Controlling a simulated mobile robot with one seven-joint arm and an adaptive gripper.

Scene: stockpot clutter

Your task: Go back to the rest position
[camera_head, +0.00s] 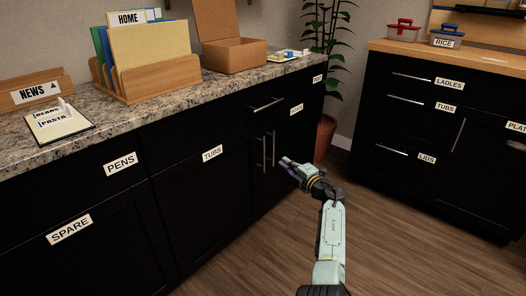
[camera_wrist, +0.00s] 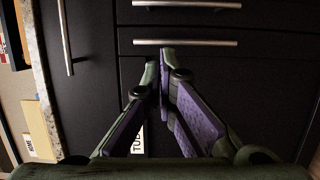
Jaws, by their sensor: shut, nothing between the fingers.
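My gripper (camera_head: 286,161) reaches out in front of the black cabinet under the granite counter, near its door handles (camera_head: 268,150). In the wrist view my gripper (camera_wrist: 163,68) has its purple-padded fingers converging at the tips, shut with nothing between them. Behind the fingertips a horizontal bar handle (camera_wrist: 185,43) shows on a dark cabinet front. A vertical bar handle (camera_wrist: 66,38) is to the left. A label (camera_wrist: 138,140) is partly hidden by a finger. I cannot tell how far the fingertips are from the cabinet front.
The granite counter (camera_head: 200,96) holds a wooden file rack (camera_head: 155,80), an open cardboard box (camera_head: 235,57) and a clipboard (camera_head: 58,125). A second cabinet (camera_head: 385,125) with red (camera_head: 404,33) and blue (camera_head: 447,37) lidded containers stands right. A potted plant (camera_head: 326,135) stands between. The wooden floor (camera_head: 400,240) is clear.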

